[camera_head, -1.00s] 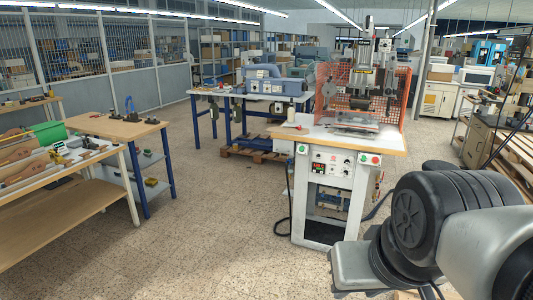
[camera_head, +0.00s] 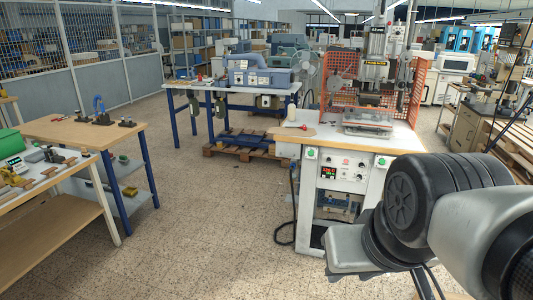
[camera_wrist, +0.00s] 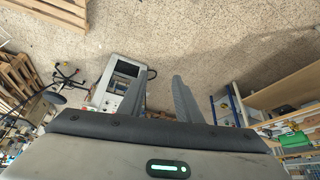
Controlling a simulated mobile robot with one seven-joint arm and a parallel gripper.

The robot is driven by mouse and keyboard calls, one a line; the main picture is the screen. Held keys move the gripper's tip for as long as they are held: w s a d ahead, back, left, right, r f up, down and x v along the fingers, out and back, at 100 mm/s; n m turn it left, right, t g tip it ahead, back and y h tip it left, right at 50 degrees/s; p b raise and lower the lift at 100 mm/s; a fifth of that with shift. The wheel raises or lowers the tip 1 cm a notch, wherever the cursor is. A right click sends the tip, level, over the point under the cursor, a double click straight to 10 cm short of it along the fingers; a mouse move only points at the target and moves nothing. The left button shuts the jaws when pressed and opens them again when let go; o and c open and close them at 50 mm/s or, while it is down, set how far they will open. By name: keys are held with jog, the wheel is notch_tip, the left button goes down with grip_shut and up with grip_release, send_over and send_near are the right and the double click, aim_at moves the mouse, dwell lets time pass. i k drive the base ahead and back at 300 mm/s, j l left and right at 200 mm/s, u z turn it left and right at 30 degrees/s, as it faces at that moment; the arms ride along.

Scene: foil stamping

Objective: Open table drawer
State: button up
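The machine's pale cabinet also shows in the wrist view (camera_wrist: 113,92), beyond the fingers. My gripper (camera_wrist: 160,75) is open and empty, its two dark fingers apart over the floor. It is well away from the table. The head view shows only my arm, in front of the cabinet's right side.
A wooden workbench (camera_head: 68,130) with blue legs and a lower bench (camera_head: 55,220) stand at the left. A blue table (camera_head: 205,84) with a machine is behind, and a pallet (camera_head: 235,150) lies under it. The speckled floor (camera_head: 210,235) between is clear.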

aim_at(283, 149)
jog(key=i+j, duration=0.1)
jog(key=i, duration=0.3)
jog(key=i+z, duration=0.1)
jog(key=i, duration=1.6)
jog(key=i+u, duration=0.1)
jog(key=i, duration=1.1)
